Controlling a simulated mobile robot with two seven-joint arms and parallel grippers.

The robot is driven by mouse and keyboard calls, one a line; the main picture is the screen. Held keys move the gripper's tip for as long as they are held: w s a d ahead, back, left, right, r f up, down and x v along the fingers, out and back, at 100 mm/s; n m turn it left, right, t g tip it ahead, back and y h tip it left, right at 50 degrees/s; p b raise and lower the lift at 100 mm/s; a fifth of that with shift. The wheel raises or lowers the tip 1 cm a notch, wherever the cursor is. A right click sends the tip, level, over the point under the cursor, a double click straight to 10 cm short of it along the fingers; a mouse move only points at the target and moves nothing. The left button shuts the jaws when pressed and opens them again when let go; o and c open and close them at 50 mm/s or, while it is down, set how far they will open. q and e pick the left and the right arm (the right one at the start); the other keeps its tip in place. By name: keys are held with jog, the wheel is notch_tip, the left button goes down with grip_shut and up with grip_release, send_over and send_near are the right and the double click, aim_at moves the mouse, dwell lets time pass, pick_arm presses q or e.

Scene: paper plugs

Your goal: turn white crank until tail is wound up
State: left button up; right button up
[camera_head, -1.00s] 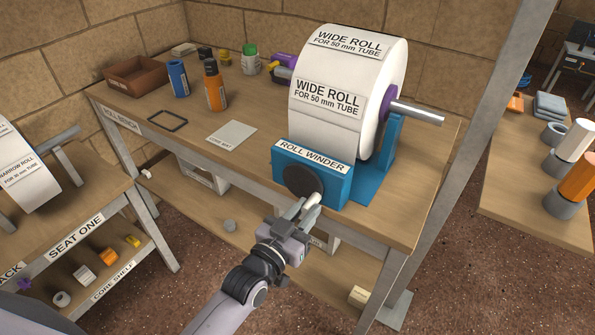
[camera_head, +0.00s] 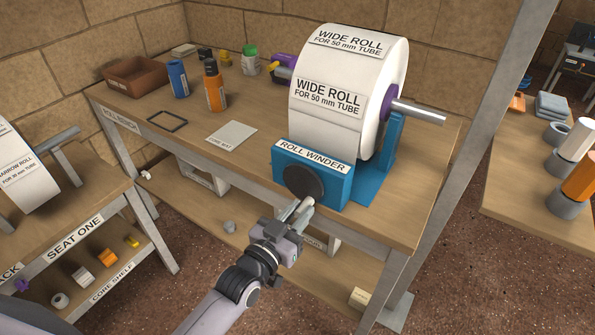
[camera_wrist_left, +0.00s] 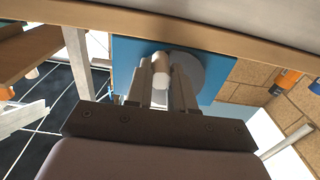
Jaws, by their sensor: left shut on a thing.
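The white crank handle (camera_head: 307,202) sticks out from the dark round disc (camera_head: 304,181) on the front of the blue roll winder (camera_head: 338,186). My left gripper (camera_head: 299,211) is shut on the crank handle, low in front of the disc. In the left wrist view the handle (camera_wrist_left: 161,70) sits between the two fingers (camera_wrist_left: 160,92), with the grey disc (camera_wrist_left: 190,76) behind it. The wide white paper roll (camera_head: 325,112) stands on the winder. A loose tail of paper cannot be told apart from the roll; its lower front is hidden behind the winder. My right gripper is not in view.
The roll bench (camera_head: 255,155) carries a brown tray (camera_head: 135,75), bottles, a black frame (camera_head: 167,121) and a grey mat (camera_head: 231,133). A metal shaft (camera_head: 420,112) juts right from the roll. A grey post (camera_head: 480,130) stands right of the bench. Floor in front is clear.

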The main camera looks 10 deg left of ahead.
pick_arm(q)
jog(key=shift+o, duration=1.2)
jog(key=shift+r, duration=0.2)
jog(key=shift+a+f, duration=0.25)
jog(key=shift+f, duration=0.1)
jog(key=shift+w+a+f+b, duration=0.2)
jog(key=shift+a+b, duration=0.1)
jog(key=shift+a, duration=0.15)
